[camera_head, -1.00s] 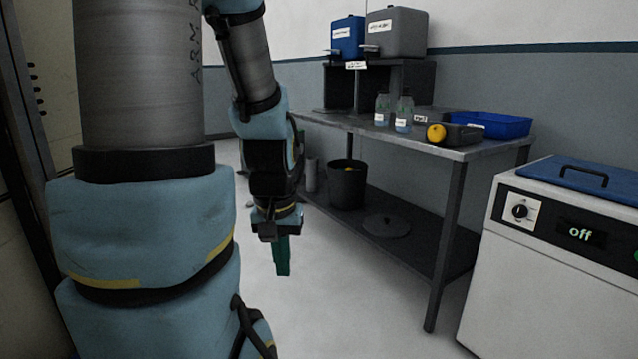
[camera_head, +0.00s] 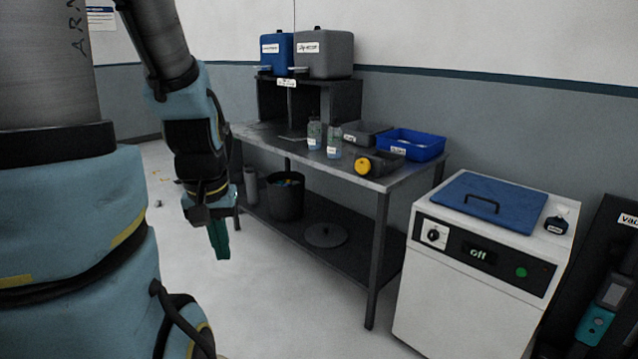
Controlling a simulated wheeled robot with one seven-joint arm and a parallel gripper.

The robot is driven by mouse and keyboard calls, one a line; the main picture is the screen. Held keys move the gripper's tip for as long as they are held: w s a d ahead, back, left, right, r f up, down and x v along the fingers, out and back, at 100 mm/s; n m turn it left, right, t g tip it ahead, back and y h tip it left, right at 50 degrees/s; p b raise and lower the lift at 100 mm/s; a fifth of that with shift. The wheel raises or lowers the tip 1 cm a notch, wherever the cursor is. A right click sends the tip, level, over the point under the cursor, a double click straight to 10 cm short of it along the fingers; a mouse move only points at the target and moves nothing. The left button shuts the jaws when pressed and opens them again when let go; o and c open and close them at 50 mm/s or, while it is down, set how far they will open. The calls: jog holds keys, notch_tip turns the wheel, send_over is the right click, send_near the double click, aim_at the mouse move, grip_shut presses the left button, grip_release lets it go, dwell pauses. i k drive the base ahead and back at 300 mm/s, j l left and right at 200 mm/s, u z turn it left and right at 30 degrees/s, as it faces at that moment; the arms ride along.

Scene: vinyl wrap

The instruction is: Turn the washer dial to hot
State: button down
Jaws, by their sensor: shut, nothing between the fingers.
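The washer (camera_head: 460,310) is a white box with a blue lid (camera_head: 490,203) at the right of the view. Its dial (camera_head: 433,235) is a black knob on a white plate at the left of the front panel. The display (camera_head: 478,253) beside it reads "off", and a green button (camera_head: 521,272) sits further right. My gripper (camera_head: 220,240) hangs pointing down, shut and empty, left of the table and well apart from the washer. The small marks around the dial are too small to read.
A metal table (camera_head: 385,180) stands between my gripper and the washer, holding bottles, a blue tray (camera_head: 412,146) and a yellow-ended tool (camera_head: 363,166). A bin (camera_head: 285,200) is on its lower shelf. Floor in front is clear.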

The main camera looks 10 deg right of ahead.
aim_at(433, 234)
jog(key=k+l+z, duration=0.15)
jog(key=l+z, duration=0.3)
jog(key=k+l+z, duration=0.15)
jog(key=l+z, duration=0.8)
jog(key=i+l, duration=0.4)
jog(key=i, duration=0.25)
jog(key=i+l+u, duration=0.15)
jog(key=u, duration=2.45)
